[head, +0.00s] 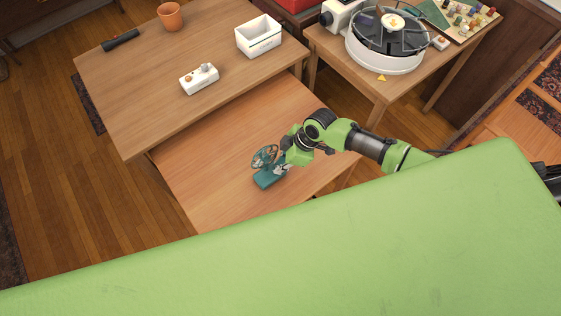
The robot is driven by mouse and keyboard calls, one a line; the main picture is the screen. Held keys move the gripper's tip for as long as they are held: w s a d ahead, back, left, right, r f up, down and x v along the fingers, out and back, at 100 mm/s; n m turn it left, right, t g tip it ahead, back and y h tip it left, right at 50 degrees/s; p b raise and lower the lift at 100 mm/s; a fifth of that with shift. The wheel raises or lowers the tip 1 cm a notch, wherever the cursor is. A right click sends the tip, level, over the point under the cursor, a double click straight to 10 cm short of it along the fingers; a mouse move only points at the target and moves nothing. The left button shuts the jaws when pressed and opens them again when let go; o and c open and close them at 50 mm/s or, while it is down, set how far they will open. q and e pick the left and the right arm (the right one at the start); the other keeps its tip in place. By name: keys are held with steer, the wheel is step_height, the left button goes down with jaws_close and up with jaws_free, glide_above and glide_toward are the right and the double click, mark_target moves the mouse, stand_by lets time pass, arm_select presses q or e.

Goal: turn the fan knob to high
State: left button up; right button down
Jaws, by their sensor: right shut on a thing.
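A small teal fan (265,158) with a round cage stands on a teal base (268,179) on the lower wooden table. My right gripper (282,170) comes in from the right and is shut at the fan's base, on what appears to be its knob. The knob is hidden by the fingers, so its setting cannot be read. My left gripper is not in view.
The lower table (215,150) is bare around the fan. The table behind holds a white device with knobs (199,79), a white bin (259,36), an orange pot (170,16) and a black flashlight (120,40). A round white machine (385,62) stands at the back right.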

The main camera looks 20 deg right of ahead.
steer(key=m+p, duration=0.2)
steer(key=m+t+h+p, duration=0.1)
steer(key=m+p, duration=0.1)
steer(key=m+t+p, duration=0.1)
steer(key=m+p, duration=0.1)
steer(key=shift+s+a+r+p, duration=0.25)
steer(key=shift+r+p, duration=0.05)
steer(key=shift+p, duration=0.1)
steer(key=shift+a+m+h+p, duration=0.1)
steer(key=shift+m+h+p, duration=0.4)
steer(key=shift+m+p, duration=0.4)
steer(key=m+p, duration=0.1)
steer(key=m, duration=0.1)
steer(key=shift+f+m+t+h, duration=0.15)
steer(key=shift+m+t+h, duration=0.25)
steer(key=shift+f+m+h+p, duration=0.1)
steer(key=shift+m+h+p, duration=0.45)
steer(key=shift+m, duration=0.85)
steer(key=c, duration=2)
jaws_free()
steer(key=shift+c, duration=0.2)
